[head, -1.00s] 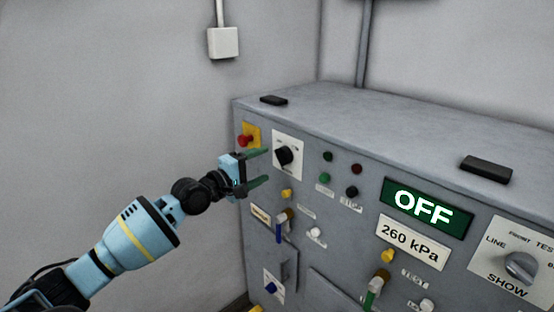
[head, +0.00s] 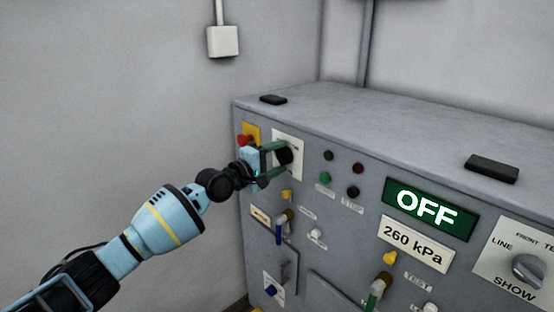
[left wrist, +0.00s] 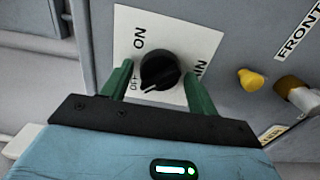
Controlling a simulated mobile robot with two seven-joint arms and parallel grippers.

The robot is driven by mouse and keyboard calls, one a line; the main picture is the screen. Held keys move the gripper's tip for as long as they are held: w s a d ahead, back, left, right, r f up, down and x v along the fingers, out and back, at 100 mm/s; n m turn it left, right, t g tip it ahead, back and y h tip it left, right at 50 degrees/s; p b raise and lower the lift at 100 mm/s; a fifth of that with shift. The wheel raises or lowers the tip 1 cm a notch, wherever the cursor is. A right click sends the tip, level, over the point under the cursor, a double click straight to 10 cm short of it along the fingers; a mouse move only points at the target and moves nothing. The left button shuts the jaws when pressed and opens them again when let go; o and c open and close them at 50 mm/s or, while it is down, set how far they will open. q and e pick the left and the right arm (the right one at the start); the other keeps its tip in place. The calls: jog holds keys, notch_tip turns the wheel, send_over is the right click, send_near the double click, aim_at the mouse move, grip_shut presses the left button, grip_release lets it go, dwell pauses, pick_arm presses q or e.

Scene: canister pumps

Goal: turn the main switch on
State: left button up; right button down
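The main switch is a black rotary knob (head: 284,156) on a white plate (head: 291,168) at the cabinet's upper left. In the left wrist view the knob (left wrist: 160,71) has ON printed above it and OFF at its lower left; its white pointer line is at the lower left, toward OFF. My left gripper (head: 276,160) is open, with its green fingers on either side of the knob. In the left wrist view the fingers (left wrist: 158,90) stand apart with gaps to the knob. My right gripper is not in view.
A red emergency button (head: 244,140) on a yellow plate sits just left of the switch. Yellow knobs (head: 286,195), coloured lamps (head: 326,178) and a lever (head: 280,229) are close below and right. A green display (head: 428,208) reads OFF.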

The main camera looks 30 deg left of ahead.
pick_arm(q)
jog(key=c, duration=0.7)
jog(key=shift+c, duration=0.3)
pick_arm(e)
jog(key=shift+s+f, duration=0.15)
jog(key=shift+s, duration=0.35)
pick_arm(q)
jog(key=shift+m, duration=0.3)
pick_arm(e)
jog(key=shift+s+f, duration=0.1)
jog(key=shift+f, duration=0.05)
pick_arm(q)
jog(key=shift+f+m+b, duration=0.1)
jog(key=shift+m+b, duration=0.2)
jog(key=shift+m, duration=0.2)
jog(key=m+b, duration=0.1)
jog(key=m, duration=0.6)
jog(key=shift+b, duration=0.4)
jog(key=m, duration=0.4)
jog(key=shift+m+b, duration=0.3)
jog(key=shift+b, duration=0.05)
jog(key=m, duration=0.4)
jog(key=shift+m, duration=0.3)
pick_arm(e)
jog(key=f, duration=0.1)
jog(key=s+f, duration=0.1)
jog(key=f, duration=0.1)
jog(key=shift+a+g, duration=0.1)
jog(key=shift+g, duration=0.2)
